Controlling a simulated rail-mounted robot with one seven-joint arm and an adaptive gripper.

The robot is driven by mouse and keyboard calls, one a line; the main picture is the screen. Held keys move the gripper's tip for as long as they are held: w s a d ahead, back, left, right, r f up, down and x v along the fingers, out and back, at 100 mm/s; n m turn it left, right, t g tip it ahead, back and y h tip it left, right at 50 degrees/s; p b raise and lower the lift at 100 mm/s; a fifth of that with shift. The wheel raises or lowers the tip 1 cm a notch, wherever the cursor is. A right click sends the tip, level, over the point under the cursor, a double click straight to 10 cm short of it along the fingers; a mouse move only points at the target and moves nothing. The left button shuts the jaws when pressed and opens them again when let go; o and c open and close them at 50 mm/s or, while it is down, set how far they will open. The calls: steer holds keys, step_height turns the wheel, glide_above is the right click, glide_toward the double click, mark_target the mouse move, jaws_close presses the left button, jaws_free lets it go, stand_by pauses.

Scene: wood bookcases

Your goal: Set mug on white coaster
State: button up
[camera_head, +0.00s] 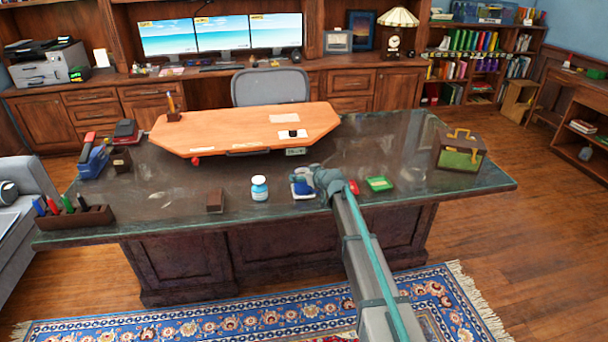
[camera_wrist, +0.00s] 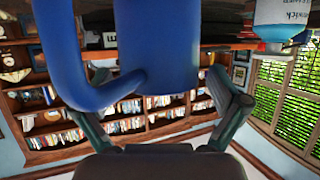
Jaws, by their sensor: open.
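The blue mug (camera_head: 303,187) stands near the front edge of the dark stone desktop. In the wrist view the mug (camera_wrist: 155,45) fills the upper middle, its handle (camera_wrist: 85,90) curving out on the left. My gripper (camera_head: 322,180) is at the mug's right side in the head view. In the wrist view its open fingers (camera_wrist: 160,85) lie on either side of the mug's near part; whether they touch it I cannot tell.
A white-and-blue bottle (camera_head: 259,188) stands left of the mug, also at upper right in the wrist view (camera_wrist: 283,22). A brown block (camera_head: 215,201) is farther left. Red and green items (camera_head: 379,183) lie right. A wooden raised board (camera_head: 245,127) is behind. A box (camera_head: 460,150) stands far right.

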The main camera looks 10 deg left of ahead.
steer(key=b+v, duration=0.3)
steer(key=v, duration=0.9)
steer(key=s+d+f+m+g+h, duration=0.1)
steer(key=s+d+f+g, duration=0.2)
steer(key=s+f, duration=0.75)
steer(key=s+d+f+m+g+h, duration=0.1)
steer(key=s+d+f+g+h, duration=0.15)
steer(key=s+f, duration=0.75)
steer(key=s+d+f+m+g, duration=0.1)
steer(key=s+d+f+g, duration=0.3)
steer(key=f, duration=1)
steer(key=s+d+f+m+g+h, duration=0.15)
steer(key=s+f, duration=0.25)
steer(key=s, duration=0.4)
steer(key=s+d+f+g, duration=0.1)
steer(key=s+d+f, duration=0.15)
steer(key=s, duration=0.45)
steer(key=s+d+f+m+g+h, duration=0.15)
steer(key=s+f, duration=0.25)
steer(key=s, duration=0.4)
steer(key=s+d+f+g+h, duration=0.1)
steer(key=s+d+g, duration=0.1)
steer(key=s, duration=0.8)
steer(key=s+d+f+m+g+h, duration=0.1)
steer(key=s+d, duration=0.3)
steer(key=s, duration=0.7)
steer(key=shift+m+g, duration=0.3)
steer(key=shift+g, duration=0.25)
